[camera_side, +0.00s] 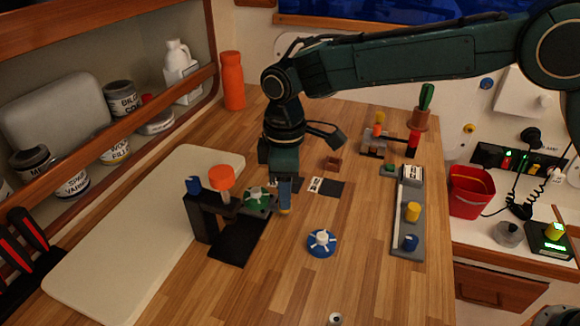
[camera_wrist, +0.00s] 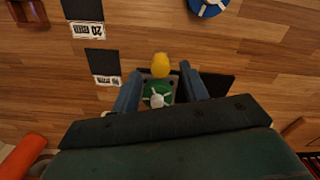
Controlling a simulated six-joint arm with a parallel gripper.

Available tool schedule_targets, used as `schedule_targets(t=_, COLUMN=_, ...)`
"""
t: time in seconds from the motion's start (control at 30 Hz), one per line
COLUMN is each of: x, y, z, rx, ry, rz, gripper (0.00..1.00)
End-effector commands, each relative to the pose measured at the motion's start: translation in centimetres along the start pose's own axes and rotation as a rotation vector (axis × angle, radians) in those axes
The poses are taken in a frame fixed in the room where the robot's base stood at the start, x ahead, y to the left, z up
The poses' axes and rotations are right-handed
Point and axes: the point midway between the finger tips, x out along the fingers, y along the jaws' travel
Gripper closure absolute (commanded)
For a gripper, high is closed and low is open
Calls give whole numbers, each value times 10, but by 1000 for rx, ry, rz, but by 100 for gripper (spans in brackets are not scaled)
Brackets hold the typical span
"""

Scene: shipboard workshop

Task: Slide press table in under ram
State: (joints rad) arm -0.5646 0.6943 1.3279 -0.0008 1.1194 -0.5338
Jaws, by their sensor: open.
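The press has a black frame (camera_side: 203,218) with an orange ram knob (camera_side: 221,178) on top. The press table, a dark plate carrying a green disc (camera_side: 257,197) with a white hub, sits to the right of the ram knob; the disc also shows in the wrist view (camera_wrist: 157,94). A yellow knob (camera_wrist: 160,65) stands at the table's outer edge. My gripper (camera_side: 284,207) is down at this knob, open, with one finger on each side of it in the wrist view. Contact cannot be told. The ram is hidden in the wrist view.
A blue disc (camera_side: 321,243) lies on the bench in front of my gripper. Dark labelled mats (camera_side: 330,187) lie behind it. A grey rack with yellow and blue knobs (camera_side: 410,215) stands right. A pale board (camera_side: 130,235) lies left. Bare wood surrounds the blue disc.

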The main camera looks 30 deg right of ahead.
Motion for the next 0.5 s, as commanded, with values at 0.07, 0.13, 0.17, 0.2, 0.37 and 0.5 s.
schedule_targets(t=0.07, x=12, y=0, z=1, rx=0, ry=-2, rz=-2, gripper=56)
schedule_targets(t=0.13, x=20, y=0, z=0, rx=0, ry=-2, rz=-1, gripper=56)
schedule_targets(t=0.17, x=23, y=0, z=0, rx=0, ry=-2, rz=-1, gripper=56)
schedule_targets(t=0.2, x=26, y=0, z=0, rx=0, ry=-1, rz=-1, gripper=56)
schedule_targets(t=0.37, x=35, y=0, z=0, rx=0, ry=0, rz=0, gripper=56)
schedule_targets(t=0.5, x=37, y=0, z=0, rx=0, ry=0, rz=0, gripper=56)
